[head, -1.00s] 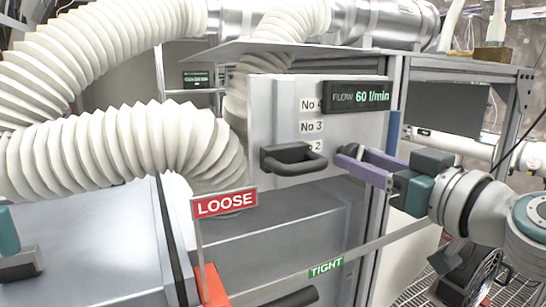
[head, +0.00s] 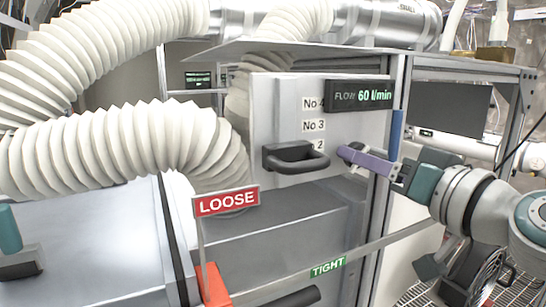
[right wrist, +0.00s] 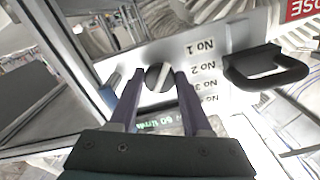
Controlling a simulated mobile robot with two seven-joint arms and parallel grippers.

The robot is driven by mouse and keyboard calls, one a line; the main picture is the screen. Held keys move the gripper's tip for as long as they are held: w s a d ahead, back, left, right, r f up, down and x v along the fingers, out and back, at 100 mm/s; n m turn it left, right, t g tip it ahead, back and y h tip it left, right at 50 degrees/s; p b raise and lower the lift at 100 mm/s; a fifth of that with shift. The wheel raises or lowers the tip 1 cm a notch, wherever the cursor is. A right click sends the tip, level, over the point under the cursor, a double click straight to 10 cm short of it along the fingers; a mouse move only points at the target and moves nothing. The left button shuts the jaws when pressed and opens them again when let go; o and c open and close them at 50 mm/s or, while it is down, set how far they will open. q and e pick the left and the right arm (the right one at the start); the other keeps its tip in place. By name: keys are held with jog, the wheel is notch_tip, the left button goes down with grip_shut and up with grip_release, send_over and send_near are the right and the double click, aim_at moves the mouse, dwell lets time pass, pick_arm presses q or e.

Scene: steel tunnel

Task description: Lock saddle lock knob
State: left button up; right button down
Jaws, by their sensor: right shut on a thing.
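A dark round knob (right wrist: 158,77) with a pale diagonal bar across its face is on the grey panel (head: 275,115), near the panel's right edge. In the head view the dark knob end (head: 347,153) shows at my fingertips. My right gripper (head: 352,156) comes in from the right with purple fingers. In the right wrist view its fingertips (right wrist: 160,76) lie on both sides of the knob, shut on it. A red LOOSE sign (head: 226,202) stands on an orange-red block, and a green TIGHT label (head: 328,267) is on the rail below. My left gripper is not in view.
A black handle (head: 296,158) sticks out left of the knob. A flow display reading 60 l/min (head: 360,95) is above it. A blue strip (head: 397,131) and steel post stand close right. Thick white hoses (head: 120,150) fill the left.

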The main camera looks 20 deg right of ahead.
jog(key=shift+r+m+p, duration=0.15)
jog(key=shift+m+p, duration=0.95)
jog(key=shift+m, duration=6.3)
jog(key=shift+c, duration=1.8)
grip_release()
